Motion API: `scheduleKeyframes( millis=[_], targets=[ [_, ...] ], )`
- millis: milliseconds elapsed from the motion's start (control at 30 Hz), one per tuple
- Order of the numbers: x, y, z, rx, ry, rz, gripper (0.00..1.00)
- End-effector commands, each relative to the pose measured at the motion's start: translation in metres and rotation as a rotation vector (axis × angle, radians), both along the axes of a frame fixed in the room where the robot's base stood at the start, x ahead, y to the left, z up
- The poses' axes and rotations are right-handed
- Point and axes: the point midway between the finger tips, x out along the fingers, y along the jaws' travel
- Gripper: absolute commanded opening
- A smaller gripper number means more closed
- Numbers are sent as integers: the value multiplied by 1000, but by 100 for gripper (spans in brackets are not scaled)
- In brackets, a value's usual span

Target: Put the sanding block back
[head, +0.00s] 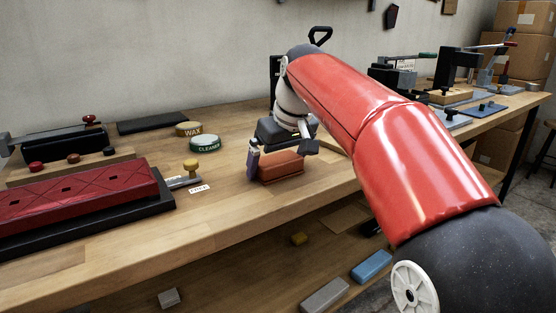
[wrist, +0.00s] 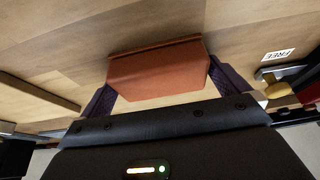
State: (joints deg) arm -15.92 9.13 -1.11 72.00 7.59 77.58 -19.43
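The block that looks like the sanding block is a red-brown, wedge-edged piece (head: 281,168) low at the workbench top, left of my arm. It also shows in the wrist view (wrist: 157,70), just beyond my gripper's palm. My gripper (head: 282,158) points down over it, with one dark finger at each end of the block; the fingers flank it in the wrist view (wrist: 160,82) too. Both fingertips are close against its ends, but I cannot tell if they press on it. The underside of the block is hidden.
A red padded piece (head: 75,200) on a black base lies at left. A wax tin (head: 189,128), a cleaner tin (head: 204,143), a yellow-knobbed tool (head: 184,177) and a "FREE" label (head: 199,188) are nearer. A lower shelf holds a blue block (head: 371,266) and grey block (head: 325,295).

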Motion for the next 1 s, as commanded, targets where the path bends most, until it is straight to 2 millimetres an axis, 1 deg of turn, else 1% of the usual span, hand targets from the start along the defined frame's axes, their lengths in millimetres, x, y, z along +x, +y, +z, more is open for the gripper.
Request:
scheduleKeyframes(
  millis=[167,267,400,500,600,700,800,1000],
  targets=[
    [-2,-2,12,0,-2,0,100],
    [-8,-5,29,1,-4,0,100],
    [-18,-12,60,2,-5,0,100],
    [-24,-17,78,2,-5,0,100],
    [-30,-20,93,1,-3,0,100],
    [-34,-23,104,1,-2,0,100],
    [-37,-25,111,1,1,0,100],
    [-39,-27,114,1,0,-4,100]
  ],
)
